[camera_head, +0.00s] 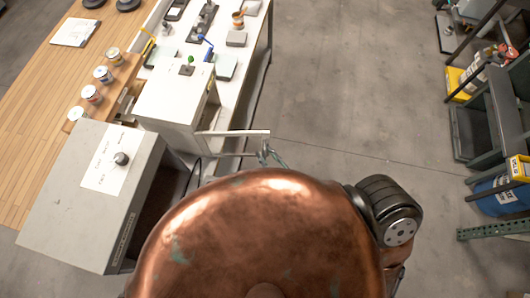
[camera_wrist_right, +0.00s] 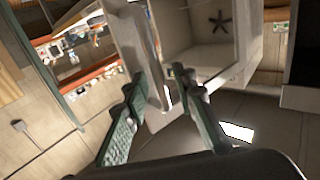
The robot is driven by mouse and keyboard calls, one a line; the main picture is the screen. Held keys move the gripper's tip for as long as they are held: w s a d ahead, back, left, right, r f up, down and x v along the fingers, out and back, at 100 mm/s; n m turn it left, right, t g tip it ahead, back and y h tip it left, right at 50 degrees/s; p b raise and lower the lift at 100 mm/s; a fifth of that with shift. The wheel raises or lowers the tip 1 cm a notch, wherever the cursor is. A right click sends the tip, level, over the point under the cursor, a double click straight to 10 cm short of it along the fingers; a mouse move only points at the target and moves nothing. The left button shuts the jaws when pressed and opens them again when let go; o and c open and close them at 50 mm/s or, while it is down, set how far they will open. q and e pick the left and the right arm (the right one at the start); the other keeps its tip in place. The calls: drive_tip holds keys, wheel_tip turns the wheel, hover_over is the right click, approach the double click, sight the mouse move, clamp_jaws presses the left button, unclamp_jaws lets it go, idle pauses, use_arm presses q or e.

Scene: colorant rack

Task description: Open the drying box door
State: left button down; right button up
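The drying box (camera_head: 180,97) is the pale box on the long bench. Its door (camera_head: 235,133) stands out to the right from the near side of the box, swung open. In the right wrist view the door (camera_wrist_right: 133,40) is at the left of the box's lit interior (camera_wrist_right: 200,55), where a dark star-shaped part shows. My right gripper (camera_head: 265,155) is at the door's outer end. In the wrist view its teal fingers (camera_wrist_right: 161,78) are spread, with the door's edge between them. I cannot tell whether they touch it. My left gripper is out of view.
A grey box (camera_head: 62,212) with a label and knob stands nearer, its dark opening facing right. Several paint cans (camera_head: 92,95) line the wooden table's edge. A shelf rack (camera_head: 490,110) with yellow and blue containers is at the right. The floor between is clear.

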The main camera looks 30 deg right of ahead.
drive_tip(key=s+d, duration=0.2)
drive_tip(key=s, duration=0.9)
drive_tip(key=shift+c, duration=0.2)
